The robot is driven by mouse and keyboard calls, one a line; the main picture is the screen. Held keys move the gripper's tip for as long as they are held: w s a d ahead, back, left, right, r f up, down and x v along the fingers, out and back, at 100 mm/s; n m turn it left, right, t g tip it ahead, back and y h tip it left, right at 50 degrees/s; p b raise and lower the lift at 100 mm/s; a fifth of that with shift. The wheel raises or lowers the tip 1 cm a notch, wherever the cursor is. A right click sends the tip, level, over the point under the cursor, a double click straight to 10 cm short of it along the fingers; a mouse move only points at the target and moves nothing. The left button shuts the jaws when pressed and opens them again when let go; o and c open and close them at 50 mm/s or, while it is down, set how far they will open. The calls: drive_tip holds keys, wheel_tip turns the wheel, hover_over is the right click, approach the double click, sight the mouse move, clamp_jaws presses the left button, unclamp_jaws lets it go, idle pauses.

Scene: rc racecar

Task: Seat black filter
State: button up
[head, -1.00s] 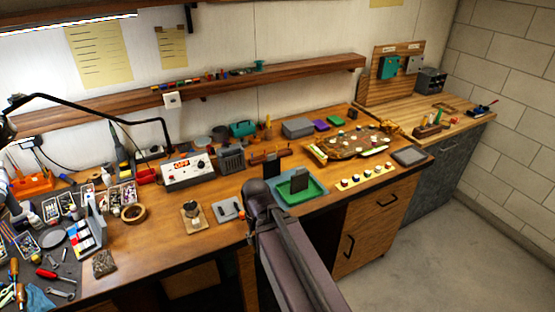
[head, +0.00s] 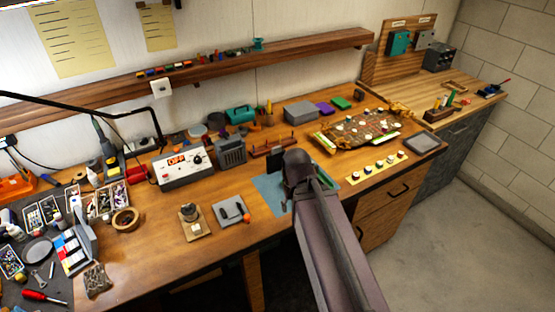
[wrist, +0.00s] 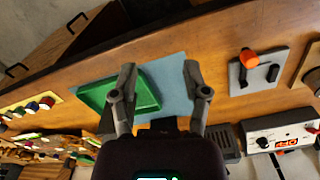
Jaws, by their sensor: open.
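A black upright piece (head: 273,166), which may be the black filter, stands behind the blue mat (head: 268,192) in the head view. In the wrist view a dark shape (wrist: 170,123) shows low between my fingers, partly hidden by my gripper. My gripper (wrist: 160,66) is open and empty, its fingers spread over the blue mat. The green tray (wrist: 143,92) lies beside the left finger and its visible part looks empty. In the head view my arm covers most of the green tray (head: 326,173) and hides my fingertips.
A grey plate with black parts and an orange knob (head: 231,211) lies left of the mat. A power supply (head: 183,167) and a dark ribbed box (head: 231,151) stand behind. A strip of several knobs (head: 377,168) lies right. Bare wood shows at the bench front.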

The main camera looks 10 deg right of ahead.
drive_tip(key=shift+w+f, duration=0.1)
drive_tip(key=m+t+h+b, duration=0.4)
drive_tip(key=m+h+b, duration=0.7)
drive_tip(key=m+h, duration=0.3)
approach(272, 150)
drive_tip(key=shift+s+a+m+t, duration=0.3)
drive_tip(key=shift+a, duration=0.4)
drive_tip(key=shift+b+x, duration=1.2)
drive_tip(key=shift+x, duration=3.05)
drive_tip(key=shift+d, duration=0.1)
